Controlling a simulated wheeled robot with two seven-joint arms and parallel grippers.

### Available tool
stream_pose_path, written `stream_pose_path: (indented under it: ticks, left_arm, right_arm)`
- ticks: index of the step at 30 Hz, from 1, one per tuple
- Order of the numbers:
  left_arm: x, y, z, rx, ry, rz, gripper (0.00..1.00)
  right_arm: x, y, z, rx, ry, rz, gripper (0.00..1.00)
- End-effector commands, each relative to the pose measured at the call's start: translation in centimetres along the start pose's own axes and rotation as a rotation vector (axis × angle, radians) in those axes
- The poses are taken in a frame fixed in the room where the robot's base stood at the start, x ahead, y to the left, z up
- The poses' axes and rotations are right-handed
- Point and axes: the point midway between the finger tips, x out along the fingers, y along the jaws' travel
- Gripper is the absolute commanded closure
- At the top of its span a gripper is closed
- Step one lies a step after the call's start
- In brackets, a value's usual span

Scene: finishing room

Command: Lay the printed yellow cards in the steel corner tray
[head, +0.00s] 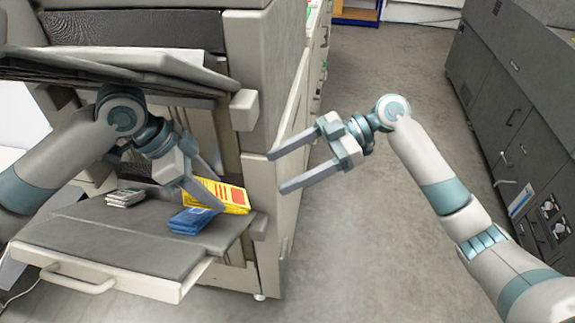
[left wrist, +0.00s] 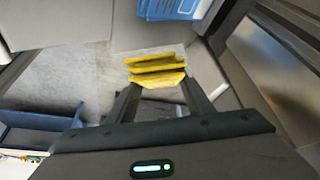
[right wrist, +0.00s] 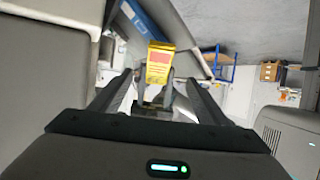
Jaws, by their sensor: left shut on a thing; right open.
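My left gripper (head: 214,194) is shut on a small stack of yellow cards (head: 234,198) with red print, above the right end of the grey shelf. The cards also show between its fingers in the left wrist view (left wrist: 156,64), as several layers. In the right wrist view their printed face (right wrist: 158,58) shows upright ahead. My right gripper (head: 277,172) is open and empty, to the right of the cards, over the machine's side and apart from them. I cannot make out the steel corner tray for certain.
A blue card stack (head: 190,221) lies on the grey shelf (head: 110,236), just below the left gripper. A grey-white stack (head: 125,198) lies further left. The machine's upper flap (head: 130,68) overhangs the left arm. Floor on the right (head: 380,240) is open; dark cabinets (head: 510,110) stand beyond.

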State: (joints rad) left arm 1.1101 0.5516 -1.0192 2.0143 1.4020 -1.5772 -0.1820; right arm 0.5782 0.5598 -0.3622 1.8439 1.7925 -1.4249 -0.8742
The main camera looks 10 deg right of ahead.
Motion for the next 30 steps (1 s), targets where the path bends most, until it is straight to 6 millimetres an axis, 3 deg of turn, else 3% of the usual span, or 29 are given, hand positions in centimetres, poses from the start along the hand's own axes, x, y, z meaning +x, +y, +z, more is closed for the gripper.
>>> stream_pose_path:
  ticks: [8, 14, 30]
  left_arm:
    - [0.0, 0.0, 0.0, 0.0, 0.001, 0.0, 0.8]
    - [0.0, 0.0, 0.0, 0.0, 0.001, 0.0, 0.8]
    - [0.0, 0.0, 0.0, 0.0, 0.001, 0.0, 0.8]
  right_arm:
    - [0.2, 0.0, 0.0, 0.002, 0.001, 0.001, 0.31]
    - [1.6, 0.1, 0.0, 0.002, 0.002, 0.0, 0.31]
    - [9.4, 0.0, 0.0, 0.004, 0.002, 0.0, 0.31]
